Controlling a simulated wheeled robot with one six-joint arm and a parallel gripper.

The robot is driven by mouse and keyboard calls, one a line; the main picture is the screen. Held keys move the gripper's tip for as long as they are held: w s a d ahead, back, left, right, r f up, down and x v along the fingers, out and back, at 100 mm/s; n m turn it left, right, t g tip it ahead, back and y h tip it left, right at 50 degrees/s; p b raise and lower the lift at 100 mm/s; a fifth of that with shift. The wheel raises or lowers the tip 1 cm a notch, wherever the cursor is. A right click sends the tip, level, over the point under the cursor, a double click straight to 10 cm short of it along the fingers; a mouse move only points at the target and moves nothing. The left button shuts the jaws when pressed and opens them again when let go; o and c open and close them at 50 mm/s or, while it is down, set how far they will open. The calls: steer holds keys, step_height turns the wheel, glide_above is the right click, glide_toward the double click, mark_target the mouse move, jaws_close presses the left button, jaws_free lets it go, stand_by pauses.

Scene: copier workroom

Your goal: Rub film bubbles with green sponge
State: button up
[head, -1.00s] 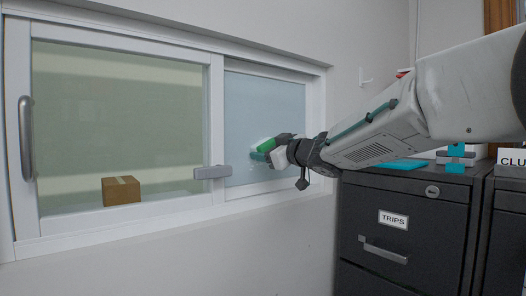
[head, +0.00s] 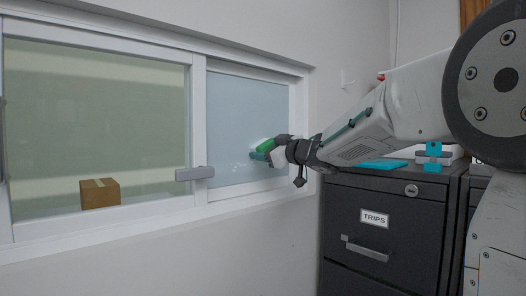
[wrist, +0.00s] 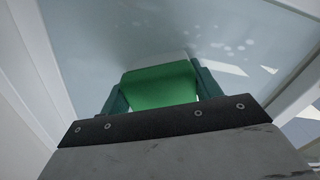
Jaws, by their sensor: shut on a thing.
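The green sponge (wrist: 160,86) is held between the two teal fingers of my gripper (wrist: 160,92). In the head view the sponge (head: 264,146) is at the frosted film (head: 240,112) on the right window pane, near its lower right part. In the wrist view its pale far edge seems to meet the film, but I cannot tell for sure whether it touches. Pale bubbles (wrist: 228,44) show on the film to the right of the sponge in the wrist view. My gripper (head: 268,152) is shut on the sponge; its fingers are partly hidden in the head view.
The sliding window's grey latch (head: 195,173) sticks out left of the film. A cardboard box (head: 100,193) shows behind the left pane. A dark filing cabinet (head: 385,225) labelled TRIPS stands below my arm, with teal items (head: 433,150) on top.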

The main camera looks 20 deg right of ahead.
steer(key=w+d, duration=0.2)
steer(key=d, duration=0.4)
stand_by(0.4)
steer(key=shift+s+a, duration=0.1)
steer(key=shift+v, duration=3)
steer(key=shift+v, duration=1.45)
